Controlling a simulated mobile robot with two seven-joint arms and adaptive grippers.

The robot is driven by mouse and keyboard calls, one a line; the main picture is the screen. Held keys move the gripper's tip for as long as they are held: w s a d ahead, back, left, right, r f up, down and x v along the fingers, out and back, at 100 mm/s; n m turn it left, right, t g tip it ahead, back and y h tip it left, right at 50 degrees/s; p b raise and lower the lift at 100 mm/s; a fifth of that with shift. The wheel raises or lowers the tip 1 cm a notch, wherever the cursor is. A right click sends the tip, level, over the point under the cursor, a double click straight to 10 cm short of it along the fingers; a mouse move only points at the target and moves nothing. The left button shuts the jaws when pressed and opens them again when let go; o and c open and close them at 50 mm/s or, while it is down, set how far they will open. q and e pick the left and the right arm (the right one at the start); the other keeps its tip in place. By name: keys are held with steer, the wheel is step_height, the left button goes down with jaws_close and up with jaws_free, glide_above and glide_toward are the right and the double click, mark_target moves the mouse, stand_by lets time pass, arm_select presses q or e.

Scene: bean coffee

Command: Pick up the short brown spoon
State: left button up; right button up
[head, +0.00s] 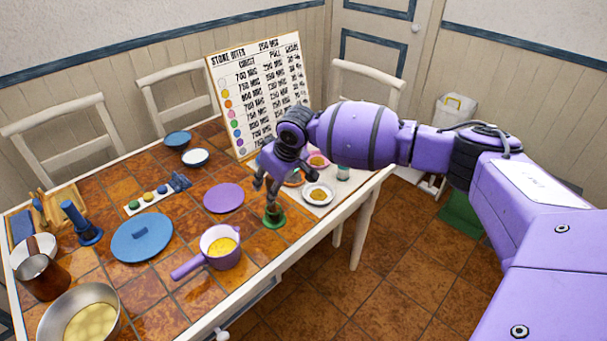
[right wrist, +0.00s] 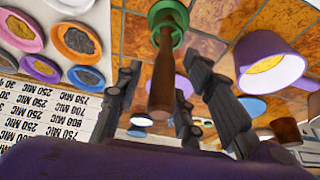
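A short brown handle, which looks like the short brown spoon (right wrist: 162,72), stands upright in a green holder (right wrist: 168,14) in the right wrist view. Its lower end is hidden in the holder. In the head view the green holder (head: 274,219) stands near the table's right edge, with the brown piece small and partly hidden. My right gripper (head: 266,187) is above the holder, pointing down. In the right wrist view its dark fingers are spread on both sides of the handle, with gaps visible. It holds nothing. My left gripper is not in view.
A purple pot (head: 220,259) with yellow contents stands left of the holder. Small dishes, including a white one (head: 318,194), sit right of the gripper. A menu board (head: 260,92) stands behind.

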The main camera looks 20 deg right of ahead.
steer(key=shift+w+f, duration=0.25)
steer(key=shift+f, duration=0.05)
steer(key=shift+c, duration=0.3)
jaws_close()
